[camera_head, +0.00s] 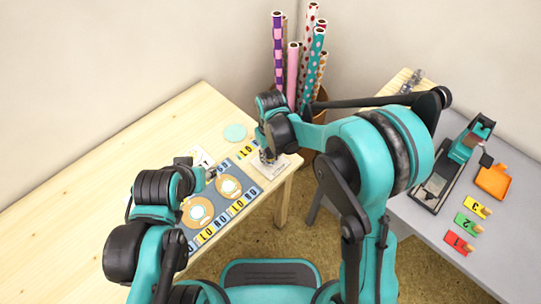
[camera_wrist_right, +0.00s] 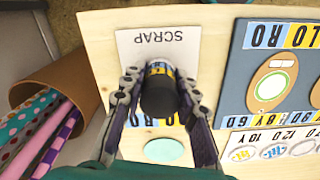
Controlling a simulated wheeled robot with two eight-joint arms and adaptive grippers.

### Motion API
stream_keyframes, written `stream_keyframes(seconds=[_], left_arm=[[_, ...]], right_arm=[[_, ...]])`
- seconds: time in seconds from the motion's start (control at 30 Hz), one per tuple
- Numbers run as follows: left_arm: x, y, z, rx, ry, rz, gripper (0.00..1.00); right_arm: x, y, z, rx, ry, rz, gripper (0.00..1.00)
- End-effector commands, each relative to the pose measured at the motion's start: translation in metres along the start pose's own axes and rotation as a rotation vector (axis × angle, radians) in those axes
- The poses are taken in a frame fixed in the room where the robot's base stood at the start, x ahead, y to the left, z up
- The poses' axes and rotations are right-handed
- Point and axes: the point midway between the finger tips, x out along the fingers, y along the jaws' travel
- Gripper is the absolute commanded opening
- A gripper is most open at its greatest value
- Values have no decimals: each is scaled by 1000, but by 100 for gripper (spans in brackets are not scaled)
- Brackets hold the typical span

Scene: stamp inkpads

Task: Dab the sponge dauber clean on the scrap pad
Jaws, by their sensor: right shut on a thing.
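The scrap pad is a white square sheet marked SCRAP (camera_wrist_right: 150,45) on the wooden table; in the head view the pad (camera_head: 271,173) lies near the table's right corner, partly under my right gripper. My right gripper (camera_head: 267,157) is shut on the sponge dauber, a short dark cylinder (camera_wrist_right: 158,92) with a white, blue and yellow band. The dauber stands over the pad's near edge in the wrist view (camera_wrist_right: 158,100); its sponge end is hidden, so I cannot tell if it touches. My left gripper (camera_head: 209,173) is over the blue mat's left side; its fingers are too small to read.
A blue mat (camera_head: 250,173) with lettered tiles and two oval pads lies beside the scrap pad. A teal disc (camera_head: 235,132) lies behind. A bin of paper rolls (camera_wrist_right: 70,75) stands off the table corner. A grey table (camera_head: 480,260) with numbered cards is at right.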

Motion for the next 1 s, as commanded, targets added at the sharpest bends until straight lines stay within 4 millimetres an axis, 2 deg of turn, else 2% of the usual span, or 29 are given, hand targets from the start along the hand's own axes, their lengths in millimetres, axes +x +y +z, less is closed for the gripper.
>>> stream_keyframes(seconds=[0.43,1.0], left_arm=[[0,0,0,0,0,0,40],[-6,0,-4,0,0,0,40]], right_arm=[[0,0,0,0,-1,0,9],[-12,0,0,0,0,0,9]])
